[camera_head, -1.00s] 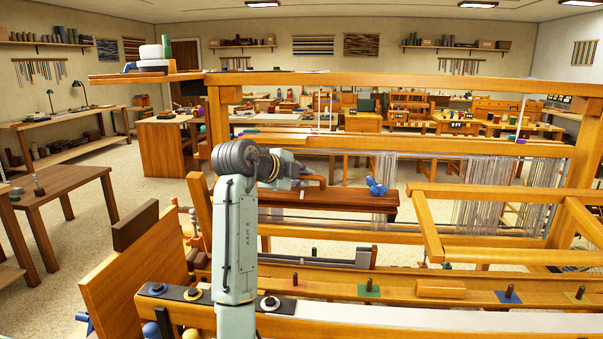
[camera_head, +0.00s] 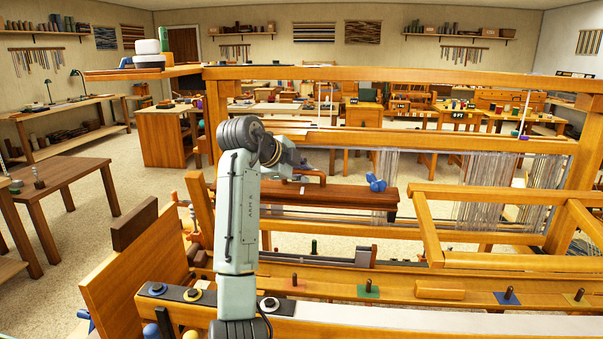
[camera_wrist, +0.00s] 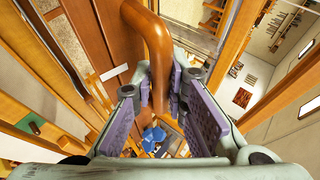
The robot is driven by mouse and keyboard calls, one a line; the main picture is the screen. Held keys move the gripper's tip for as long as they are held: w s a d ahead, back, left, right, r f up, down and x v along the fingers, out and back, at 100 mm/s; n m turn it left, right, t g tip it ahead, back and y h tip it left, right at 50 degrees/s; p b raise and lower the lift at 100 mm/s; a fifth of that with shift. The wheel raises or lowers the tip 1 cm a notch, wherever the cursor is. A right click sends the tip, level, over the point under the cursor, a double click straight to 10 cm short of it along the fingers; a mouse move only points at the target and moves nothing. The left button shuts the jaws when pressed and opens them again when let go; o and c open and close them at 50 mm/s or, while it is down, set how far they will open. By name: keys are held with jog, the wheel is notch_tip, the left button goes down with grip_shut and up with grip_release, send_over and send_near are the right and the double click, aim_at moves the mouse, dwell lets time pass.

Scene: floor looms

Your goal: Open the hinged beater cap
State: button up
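The beater cap is a long dark-brown board (camera_head: 345,198) in the middle of the loom in the head view. A curved brown handle (camera_head: 312,177) stands on it, and a blue knob-like piece (camera_head: 376,183) sits near its right end. In the wrist view the handle (camera_wrist: 158,45) passes between the purple pads of my gripper (camera_wrist: 159,88), with one finger on each side. Whether the pads press on it cannot be told. The blue piece (camera_wrist: 153,136) shows below the handle. In the head view my arm hides most of my gripper and the cap's left end.
The loom's top beam (camera_head: 420,77) runs above the cap. An inner wooden frame (camera_head: 430,230) stands close on the right, with hanging threads (camera_head: 490,185) behind it. The front beam (camera_head: 400,285) holds several pegs. A brown table (camera_head: 62,172) stands at left.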

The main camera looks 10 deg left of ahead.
jog(key=shift+o, duration=0.5)
jog(key=v, duration=1.2)
jog(key=shift+a, duration=0.1)
